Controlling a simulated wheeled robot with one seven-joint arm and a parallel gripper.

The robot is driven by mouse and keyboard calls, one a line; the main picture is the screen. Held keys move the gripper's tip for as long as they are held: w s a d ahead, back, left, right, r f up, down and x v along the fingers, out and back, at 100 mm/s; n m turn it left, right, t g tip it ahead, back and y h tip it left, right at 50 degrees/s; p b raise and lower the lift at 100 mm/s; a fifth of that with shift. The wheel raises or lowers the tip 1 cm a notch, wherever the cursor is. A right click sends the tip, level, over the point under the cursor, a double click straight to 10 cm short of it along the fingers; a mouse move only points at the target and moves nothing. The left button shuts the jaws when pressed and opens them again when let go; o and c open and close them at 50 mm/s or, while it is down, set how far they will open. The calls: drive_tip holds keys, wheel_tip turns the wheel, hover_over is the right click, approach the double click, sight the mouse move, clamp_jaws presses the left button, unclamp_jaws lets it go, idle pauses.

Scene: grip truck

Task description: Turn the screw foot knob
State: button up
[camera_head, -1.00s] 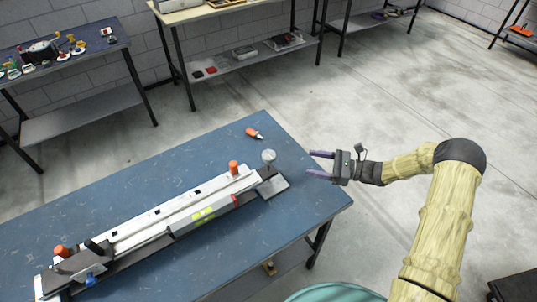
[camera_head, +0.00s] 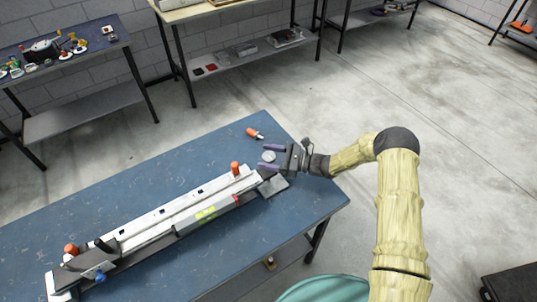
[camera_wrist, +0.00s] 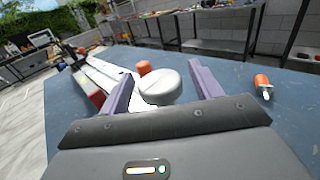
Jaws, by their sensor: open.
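The screw foot knob (camera_head: 268,156) is a round pale grey disc at the right end of a long white and grey rail device (camera_head: 160,222) on the blue table. The knob's stem is hidden.
An orange-tipped tool (camera_head: 255,133) lies on the blue table (camera_head: 110,165) behind the knob. Orange knobs (camera_head: 235,168) stand on the rail device. A black plate (camera_head: 273,187) lies under the device's right end. The table's right edge is below my arm.

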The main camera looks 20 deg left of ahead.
drive_tip(key=c, duration=1)
drive_tip(key=shift+o, duration=0.2)
drive_tip(key=g+b, duration=0.1)
drive_tip(key=n+g+b, duration=0.1)
drive_tip(key=b, duration=0.1)
drive_tip(key=shift+f, duration=0.25)
drive_tip(key=n+g+b, duration=0.1)
drive_tip(key=g+b, duration=0.1)
drive_tip(key=b, duration=0.1)
drive_tip(key=n+g+h+b, duration=0.1)
drive_tip(key=n+g+b, duration=0.1)
drive_tip(key=b, duration=0.1)
drive_tip(key=shift+w+f+h+b, duration=0.1)
drive_tip(key=shift+f+h+b, duration=0.05)
drive_tip(key=shift+h+b, duration=0.15)
drive_tip(key=n+g+h+b, duration=0.2)
drive_tip(key=g+b, duration=0.1)
drive_tip(key=b, duration=0.1)
drive_tip(key=shift+n+g, duration=0.3)
drive_tip(key=shift+r+n+g+h+b, duration=0.35)
drive_tip(key=shift+n+g+h+b, duration=0.3)
drive_tip(key=shift+b, duration=0.5)
drive_tip(key=shift+r+g, duration=0.1)
drive_tip(key=shift+g, duration=0.15)
